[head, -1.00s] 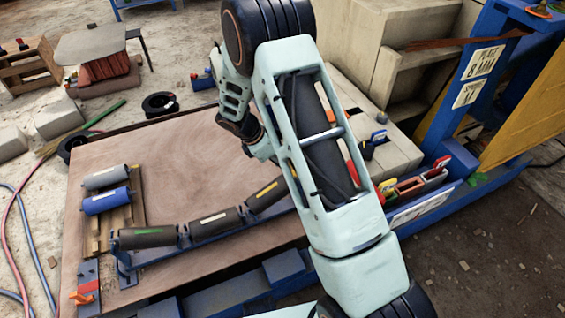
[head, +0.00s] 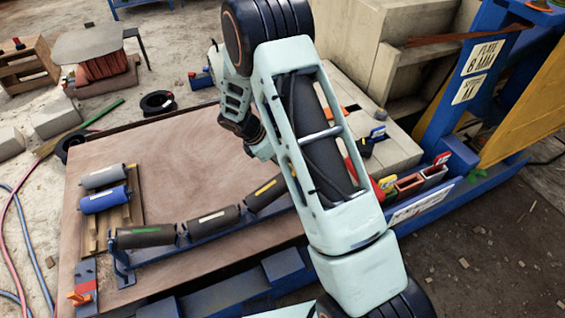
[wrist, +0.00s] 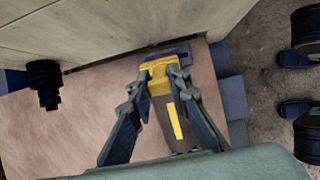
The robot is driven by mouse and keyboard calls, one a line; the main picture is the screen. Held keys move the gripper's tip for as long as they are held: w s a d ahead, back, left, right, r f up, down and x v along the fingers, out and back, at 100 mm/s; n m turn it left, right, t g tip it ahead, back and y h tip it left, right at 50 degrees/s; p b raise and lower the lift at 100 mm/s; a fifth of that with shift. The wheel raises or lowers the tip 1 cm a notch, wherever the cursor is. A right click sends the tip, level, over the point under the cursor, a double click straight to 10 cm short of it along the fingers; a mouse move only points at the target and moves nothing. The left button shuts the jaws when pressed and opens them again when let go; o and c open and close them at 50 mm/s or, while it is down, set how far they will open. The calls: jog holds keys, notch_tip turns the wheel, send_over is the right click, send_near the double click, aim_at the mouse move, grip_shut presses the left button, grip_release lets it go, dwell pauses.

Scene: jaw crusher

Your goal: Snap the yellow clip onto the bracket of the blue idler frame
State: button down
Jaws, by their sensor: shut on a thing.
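In the wrist view, my gripper (wrist: 159,74) is shut on the yellow clip (wrist: 158,66), which sits between the fingertips. The dark roller with a yellow label (wrist: 173,122) lies below and between the fingers. A dark blue-grey bracket part (wrist: 183,54) shows right behind the clip, at the roller's far end. I cannot tell whether the clip touches it. In the head view, the blue idler frame (head: 215,240) carries a row of dark rollers (head: 212,220) on the wooden table. My arm hides the fingertips, the clip and the frame's right end there.
A pallet with a grey and a blue roller (head: 104,199) stands at the table's left. An orange clamp-like part (head: 80,297) is at the front left. Bins (head: 410,185) line the right edge. Pale concrete blocks (head: 385,145) stand behind my arm. The middle tabletop (head: 170,160) is clear.

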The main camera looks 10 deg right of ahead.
jog(key=shift+d+f, duration=0.1)
jog(key=shift+f, duration=0.15)
jog(key=c, duration=1.7)
grip_release()
jog(key=shift+c, duration=0.2)
jog(key=shift+r, duration=0.15)
jog(key=v, duration=1.2)
